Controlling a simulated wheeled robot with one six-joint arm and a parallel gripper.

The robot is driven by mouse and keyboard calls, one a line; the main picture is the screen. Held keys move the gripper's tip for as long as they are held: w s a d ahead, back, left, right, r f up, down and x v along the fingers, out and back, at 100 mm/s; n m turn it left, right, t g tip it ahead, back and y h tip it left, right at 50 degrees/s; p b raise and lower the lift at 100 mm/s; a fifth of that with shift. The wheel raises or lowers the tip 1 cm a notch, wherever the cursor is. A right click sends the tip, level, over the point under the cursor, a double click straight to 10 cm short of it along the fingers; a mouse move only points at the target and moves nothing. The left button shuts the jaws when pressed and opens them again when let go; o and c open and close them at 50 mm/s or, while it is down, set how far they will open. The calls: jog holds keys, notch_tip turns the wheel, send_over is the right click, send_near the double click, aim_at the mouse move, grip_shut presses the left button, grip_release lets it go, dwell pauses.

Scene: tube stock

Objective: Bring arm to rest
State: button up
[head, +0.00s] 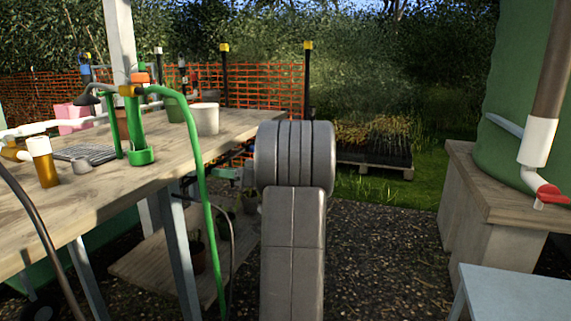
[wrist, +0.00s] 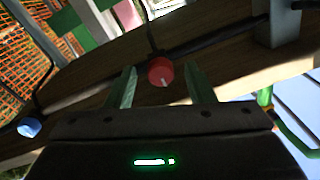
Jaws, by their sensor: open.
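My gripper (wrist: 160,69) shows in the wrist view with its two green fingers spread apart and nothing visibly held. A round red knob (wrist: 160,73) with a pale mark appears in the gap between the fingertips; I cannot tell how far beyond them it is. My grey arm (head: 293,235) stands upright in the middle of the head view, its thick joint at the top. The gripper itself is hidden in the head view.
A wooden workbench (head: 65,195) at left holds pots, a green stand (head: 140,156) and a white pot (head: 205,118). A green hose (head: 200,190) hangs over its edge. At right are a wooden stand (head: 505,200) and a pale table (head: 515,293). Gravel between is clear.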

jog(key=m+t+p, duration=0.1)
jog(key=m+p, duration=0.1)
jog(key=m, duration=1.3)
jog(key=shift+s+m, duration=0.1)
jog(key=shift+m, duration=0.2)
jog(key=shift+f, duration=0.15)
